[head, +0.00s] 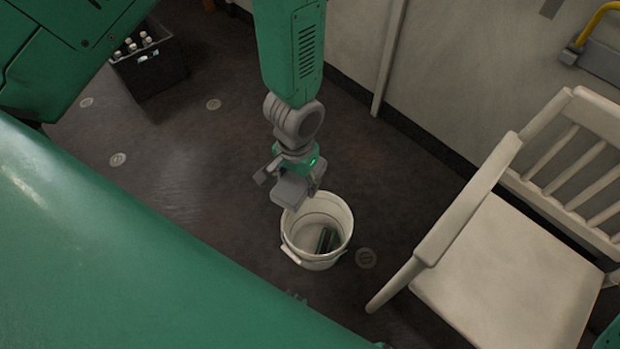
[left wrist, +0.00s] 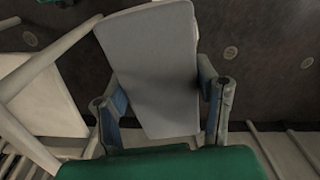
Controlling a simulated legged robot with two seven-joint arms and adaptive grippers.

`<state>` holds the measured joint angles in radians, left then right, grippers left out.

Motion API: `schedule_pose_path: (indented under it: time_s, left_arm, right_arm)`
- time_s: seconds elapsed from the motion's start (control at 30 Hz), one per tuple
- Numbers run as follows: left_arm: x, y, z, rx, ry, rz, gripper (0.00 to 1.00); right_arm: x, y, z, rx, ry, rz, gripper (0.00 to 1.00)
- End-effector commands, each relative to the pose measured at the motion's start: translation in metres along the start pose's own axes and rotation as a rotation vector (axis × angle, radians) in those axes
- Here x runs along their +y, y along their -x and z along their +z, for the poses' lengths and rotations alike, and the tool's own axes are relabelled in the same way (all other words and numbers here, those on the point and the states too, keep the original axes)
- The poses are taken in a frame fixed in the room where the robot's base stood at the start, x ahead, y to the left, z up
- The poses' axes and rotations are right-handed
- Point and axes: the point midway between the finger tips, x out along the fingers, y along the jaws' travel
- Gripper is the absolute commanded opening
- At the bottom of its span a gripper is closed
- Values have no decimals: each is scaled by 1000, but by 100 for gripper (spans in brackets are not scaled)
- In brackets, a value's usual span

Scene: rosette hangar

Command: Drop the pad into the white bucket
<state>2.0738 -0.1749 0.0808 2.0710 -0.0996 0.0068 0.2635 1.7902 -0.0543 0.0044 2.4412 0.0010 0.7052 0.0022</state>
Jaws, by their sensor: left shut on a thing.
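The pad (head: 289,192) is a flat grey slab. In the left wrist view the pad (left wrist: 155,65) sits between both fingers and fills the middle of the picture. My left gripper (head: 291,178) comes from above and is shut on the pad. It also shows in the left wrist view (left wrist: 162,98). The white bucket (head: 312,264) stands upright on the floor, with its open top showing in the head view. The pad appears over the bucket's upper left rim; its exact height above it is hard to tell. I cannot make out the bucket in the left wrist view. My right gripper is not in view.
A dark green object (head: 327,239) lies inside the bucket. A pale slatted chair (head: 505,265) stands right of the bucket. A dark crate with several bottles (head: 150,72) is at the upper left. A pale wall (head: 470,75) runs behind. The floor left of the bucket is clear.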

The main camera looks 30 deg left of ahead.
Motion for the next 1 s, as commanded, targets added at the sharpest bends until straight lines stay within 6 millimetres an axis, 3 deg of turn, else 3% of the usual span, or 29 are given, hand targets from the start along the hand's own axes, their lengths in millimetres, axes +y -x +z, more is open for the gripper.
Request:
schedule_pose_path:
  time_s: [0.03, 0.1, 0.2, 0.33, 0.43, 0.6, 0.77, 1.0]
  left_arm:
    - [3, -60, -6, -2, -21, 2, 29]
    - [6, -113, -18, -2, -53, 6, 29]
    - [8, -179, -39, 0, -104, 13, 29]
    - [2, -240, -65, 2, -158, 18, 29]
    - [-4, -266, -82, 3, -186, 19, 29]
    - [-11, -284, -96, 2, -212, 16, 29]
    - [-12, -291, -97, 0, -218, 15, 29]
    - [-13, -318, -97, 0, -216, 18, 29]
  right_arm:
    - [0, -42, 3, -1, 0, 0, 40]
    - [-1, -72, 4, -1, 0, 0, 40]
    - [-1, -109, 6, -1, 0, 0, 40]
    - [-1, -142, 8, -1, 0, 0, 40]
    - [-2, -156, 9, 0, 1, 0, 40]
    - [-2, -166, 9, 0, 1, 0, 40]
    - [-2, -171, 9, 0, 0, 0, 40]
    - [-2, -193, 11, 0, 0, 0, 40]
